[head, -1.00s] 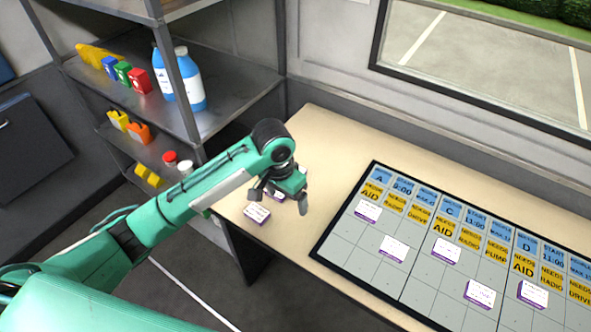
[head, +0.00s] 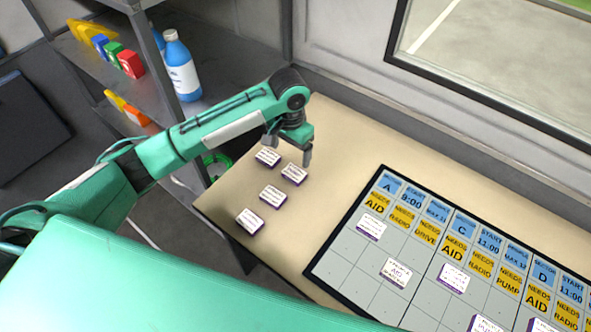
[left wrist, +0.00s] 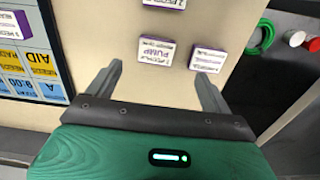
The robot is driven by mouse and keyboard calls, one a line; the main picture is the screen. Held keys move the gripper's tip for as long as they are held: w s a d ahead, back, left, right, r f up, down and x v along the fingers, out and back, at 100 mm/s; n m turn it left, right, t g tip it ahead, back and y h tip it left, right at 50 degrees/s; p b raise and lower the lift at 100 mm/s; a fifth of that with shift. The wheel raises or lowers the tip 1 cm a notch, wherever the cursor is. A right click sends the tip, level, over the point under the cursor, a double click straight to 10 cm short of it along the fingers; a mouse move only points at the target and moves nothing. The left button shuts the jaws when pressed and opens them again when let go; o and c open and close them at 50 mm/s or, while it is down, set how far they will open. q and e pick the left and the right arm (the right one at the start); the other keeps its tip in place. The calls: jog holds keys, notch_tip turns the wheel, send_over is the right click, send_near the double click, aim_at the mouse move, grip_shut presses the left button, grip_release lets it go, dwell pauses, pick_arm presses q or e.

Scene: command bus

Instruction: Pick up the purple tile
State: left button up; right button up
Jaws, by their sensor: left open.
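Several white-topped tiles with purple edges lie loose on the beige table (head: 345,130): a back-left tile (head: 268,157), a back-right tile (head: 294,174), a middle tile (head: 273,197) and a front tile (head: 249,221). My left gripper (head: 288,153) is open and empty, above the two back tiles. In the left wrist view, a PUMP tile (left wrist: 156,50) lies just beyond the gap between the fingers (left wrist: 160,72). Another tile (left wrist: 208,58) lies near the right fingertip. My right gripper is out of view.
A dark-framed board (head: 345,232) with blue and yellow headings holds several similar tiles to the right. A metal shelf (head: 215,120) with a blue bottle (head: 181,68) stands at left. The window wall is behind. Bare table lies between loose tiles and board.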

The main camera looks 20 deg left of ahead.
pick_arm(q)
send_over(294, 172)
jog(key=f, duration=0.4)
jog(key=shift+s+a, duration=0.3)
jog(key=shift+a, duration=0.05)
jog(key=shift+f, duration=0.25)
jog(key=shift+w+d+f+p, duration=0.15)
jog(key=shift+f+p, duration=0.1)
jog(key=shift+f, duration=0.15)
jog(key=shift+s+d+f+p, duration=0.1)
jog(key=shift+d+f+p, duration=0.1)
jog(key=shift+f, duration=0.2)
jog(key=f, duration=0.3)
jog(key=shift+w+f, duration=0.15)
jog(key=shift+w, duration=0.1)
jog(key=shift+f, duration=0.15)
jog(key=c, duration=1)
jog(key=shift+c, duration=0.5)
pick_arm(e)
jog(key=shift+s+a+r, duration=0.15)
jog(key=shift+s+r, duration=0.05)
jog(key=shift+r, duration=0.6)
